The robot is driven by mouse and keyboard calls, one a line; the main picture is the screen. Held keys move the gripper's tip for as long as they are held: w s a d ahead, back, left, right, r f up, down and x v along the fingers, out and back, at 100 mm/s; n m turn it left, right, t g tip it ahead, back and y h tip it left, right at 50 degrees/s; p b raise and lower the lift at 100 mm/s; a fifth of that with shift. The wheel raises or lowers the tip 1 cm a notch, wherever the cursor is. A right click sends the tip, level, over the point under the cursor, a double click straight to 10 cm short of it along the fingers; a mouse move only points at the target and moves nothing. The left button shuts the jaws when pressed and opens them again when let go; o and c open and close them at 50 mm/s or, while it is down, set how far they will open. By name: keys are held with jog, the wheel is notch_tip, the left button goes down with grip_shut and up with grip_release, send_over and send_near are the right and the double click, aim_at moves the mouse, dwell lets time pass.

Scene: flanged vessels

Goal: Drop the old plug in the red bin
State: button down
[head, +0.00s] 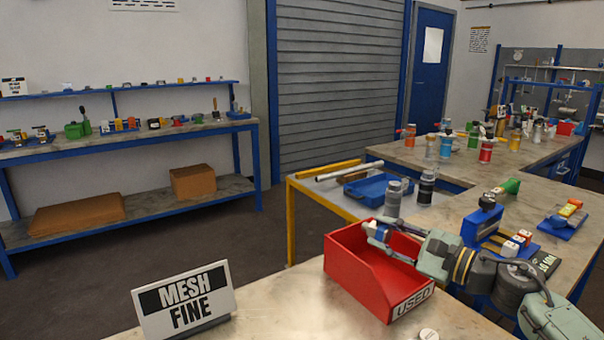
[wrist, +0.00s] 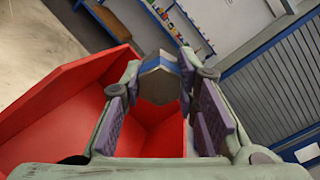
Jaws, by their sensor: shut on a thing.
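The red bin (head: 350,272), labelled USED, stands on the bench with its open top facing up. In the wrist view the bin (wrist: 60,100) fills the left and lower middle. My gripper (head: 378,232) reaches in from the right, over the bin. In the wrist view my gripper (wrist: 158,75) is shut on a grey six-sided plug (wrist: 158,86) with a blue band, held between the purple-padded fingers. The bin's red inside shows below the plug. In the head view the plug is too small and covered to make out clearly.
A MESH FINE sign (head: 185,300) stands left of the bin. A blue block holder (head: 484,222) stands close to my arm at the right. The bench between sign and bin is clear.

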jog(key=c, duration=1.2)
grip_release()
jog(key=v, duration=1.2)
